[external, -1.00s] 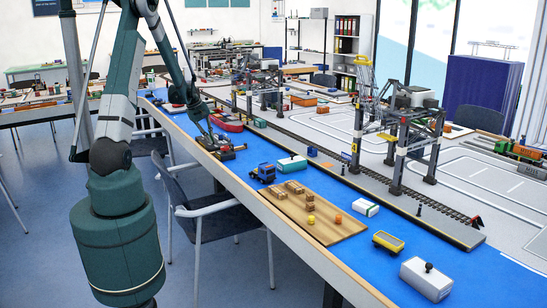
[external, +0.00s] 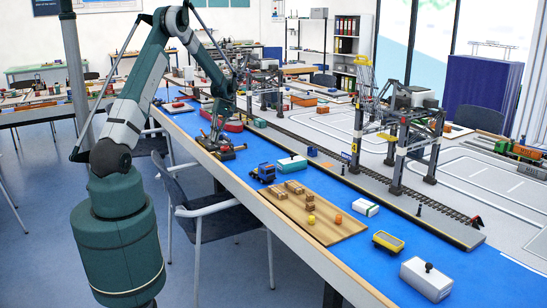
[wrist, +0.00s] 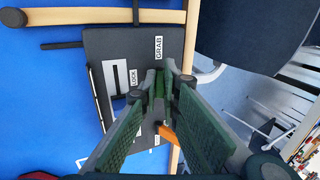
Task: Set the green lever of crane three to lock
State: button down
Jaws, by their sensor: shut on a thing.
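A dark control panel (wrist: 105,50) shows in the wrist view, with a LOCK label beside a pale slot and a GRAB label near its right side. A green lever (wrist: 159,88) shows between my fingertips, right of the LOCK label. My gripper (wrist: 158,94) is shut on it. The fingers hide part of the lever and the panel's lower part. In the external view my gripper (external: 215,131) reaches down to the small dark console (external: 226,153) near the table edge. The lever is too small to make out there, and which crane it serves cannot be read.
An orange piece (wrist: 168,132) lies close to my right finger. A chair (wrist: 255,35) stands beyond the table edge at right.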

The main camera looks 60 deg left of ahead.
jog(key=shift+w+f+g, duration=0.15)
jog(key=shift+f+g, duration=0.05)
jog(key=shift+g, duration=0.3)
jog(key=c, duration=2.6)
grip_release()
jog(key=shift+w+r, duration=0.1)
jog(key=shift+r, duration=0.05)
jog(key=v, duration=1.1)
jog(key=shift+w+r, duration=0.25)
jog(key=shift+w, duration=0.1)
jog(key=shift+d+r, duration=0.1)
jog(key=shift+d, duration=0.05)
